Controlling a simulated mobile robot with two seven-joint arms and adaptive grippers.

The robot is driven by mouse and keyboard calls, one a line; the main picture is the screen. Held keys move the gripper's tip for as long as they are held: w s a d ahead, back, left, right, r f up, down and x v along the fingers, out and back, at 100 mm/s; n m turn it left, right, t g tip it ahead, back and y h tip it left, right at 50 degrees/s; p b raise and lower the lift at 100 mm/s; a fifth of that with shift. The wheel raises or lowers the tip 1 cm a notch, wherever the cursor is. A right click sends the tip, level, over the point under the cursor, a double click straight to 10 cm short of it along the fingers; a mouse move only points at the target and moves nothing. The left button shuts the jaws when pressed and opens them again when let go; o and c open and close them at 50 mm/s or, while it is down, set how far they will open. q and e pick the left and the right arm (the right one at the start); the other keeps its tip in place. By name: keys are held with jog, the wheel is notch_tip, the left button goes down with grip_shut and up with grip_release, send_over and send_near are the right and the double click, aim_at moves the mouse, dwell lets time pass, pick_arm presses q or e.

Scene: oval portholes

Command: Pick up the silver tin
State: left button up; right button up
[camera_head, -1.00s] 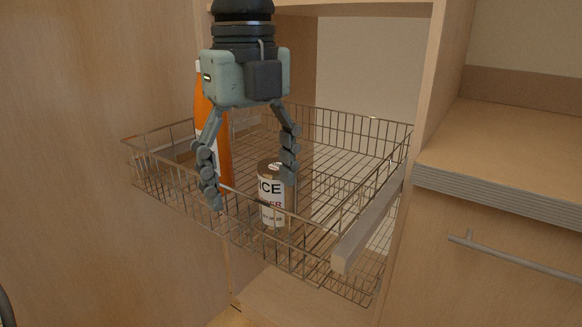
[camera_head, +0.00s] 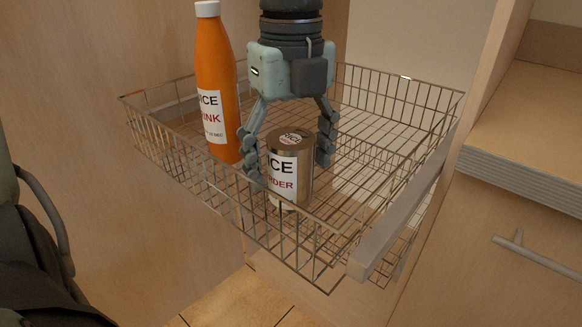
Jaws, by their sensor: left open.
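The silver tin (camera_head: 305,168) stands upright in the wire basket (camera_head: 245,200), near its front side. It has a white label with dark and red lettering and a round sticker on its lid. My left gripper (camera_head: 287,158) points down from above, with one finger on each side of the tin. Its fingers are open. The left fingertip is partly hidden behind the tin and the basket wires, so I cannot tell whether either finger touches the tin. My right gripper is not in view.
An orange bottle (camera_head: 216,80) with a white cap stands in the basket just left of the gripper. The basket is pulled out of a wooden cabinet. A counter (camera_head: 533,120) and a drawer with a bar handle (camera_head: 540,258) are at the right. The back of the basket is empty.

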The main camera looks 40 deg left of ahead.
pick_arm(q)
jog(key=shift+f, duration=0.85)
jog(key=shift+c, duration=0.3)
jog(key=shift+w, duration=0.1)
jog(key=c, duration=1.6)
